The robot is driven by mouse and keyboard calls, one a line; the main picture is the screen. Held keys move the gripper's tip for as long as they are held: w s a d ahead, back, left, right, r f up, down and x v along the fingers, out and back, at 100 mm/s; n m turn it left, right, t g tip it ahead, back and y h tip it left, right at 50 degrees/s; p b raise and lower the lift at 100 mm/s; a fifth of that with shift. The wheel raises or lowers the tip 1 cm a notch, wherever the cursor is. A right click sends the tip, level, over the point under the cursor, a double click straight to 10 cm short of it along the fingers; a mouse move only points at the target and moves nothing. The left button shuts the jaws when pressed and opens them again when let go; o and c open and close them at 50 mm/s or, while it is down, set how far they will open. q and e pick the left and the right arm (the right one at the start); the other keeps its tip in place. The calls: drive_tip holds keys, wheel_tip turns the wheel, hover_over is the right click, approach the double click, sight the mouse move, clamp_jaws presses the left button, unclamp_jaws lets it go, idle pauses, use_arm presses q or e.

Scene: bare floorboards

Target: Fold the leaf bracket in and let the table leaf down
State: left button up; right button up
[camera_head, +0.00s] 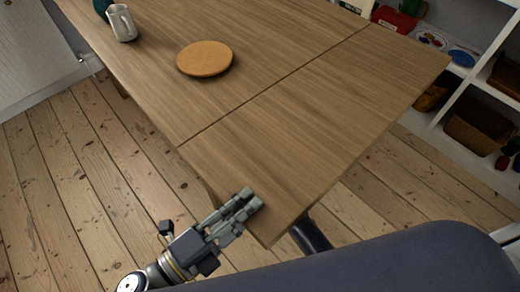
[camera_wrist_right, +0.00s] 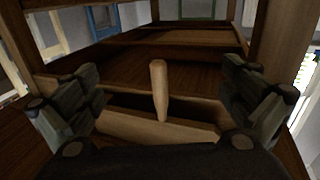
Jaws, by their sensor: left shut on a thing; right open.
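The table leaf (camera_head: 315,105) is up, level with the main tabletop (camera_head: 280,30), with a thin seam between them. My left gripper (camera_head: 246,205) is shut on the leaf's edge near its front corner, with fingers showing over the top. In the right wrist view, the leaf bracket (camera_wrist_right: 130,126) is a pale wooden bar under the table with an upright peg (camera_wrist_right: 158,88). My right gripper (camera_wrist_right: 163,98) is open, its fingers on either side of the peg and apart from it. In the head view the right gripper is hidden beneath the leaf.
A round cork mat (camera_head: 205,58) and a white mug (camera_head: 122,22) stand on the main top, with a dark teal object beside the mug. White shelves (camera_head: 450,130) with baskets stand at the right. Bare floorboards (camera_head: 100,170) lie left of the table.

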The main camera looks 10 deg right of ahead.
use_arm(q)
drive_tip(key=shift+r, duration=0.4)
drive_tip(key=o, duration=2.1)
drive_tip(key=shift+w+d+f, duration=0.1)
drive_tip(key=shift+w+d, duration=0.05)
drive_tip(key=shift+d, duration=0.05)
drive_tip(key=shift+c, duration=0.2)
use_arm(e)
drive_tip(key=s+d, duration=0.2)
drive_tip(key=s, duration=0.9)
use_arm(q)
drive_tip(key=shift+a, duration=0.1)
use_arm(e)
drive_tip(key=shift+s, duration=0.1)
